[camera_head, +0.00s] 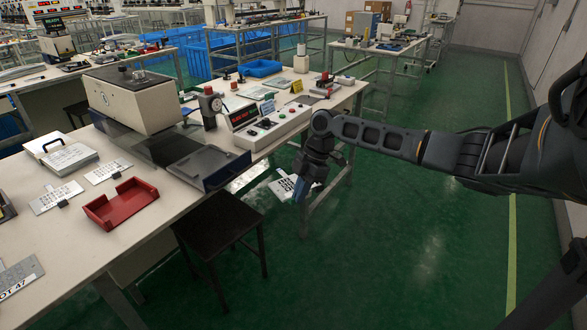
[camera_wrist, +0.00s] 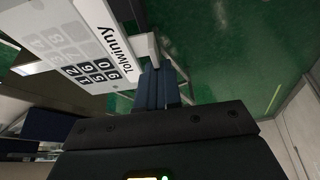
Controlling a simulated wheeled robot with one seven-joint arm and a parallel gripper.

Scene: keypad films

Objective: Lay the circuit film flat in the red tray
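The circuit film, a white sheet with dark keypad squares, shows in the head view (camera_head: 283,187). In the wrist view the film (camera_wrist: 75,45) carries number keys and the label "Tolwinny". In the wrist view the blue fingers (camera_wrist: 158,88) meet at a small light tab of the film. The red tray (camera_head: 136,207) lies on the table near its front edge, far left of my gripper, and looks empty.
Other keypad films (camera_head: 56,197) lie beside the tray on the table (camera_head: 90,255). A dark stool (camera_head: 216,222) stands in front.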

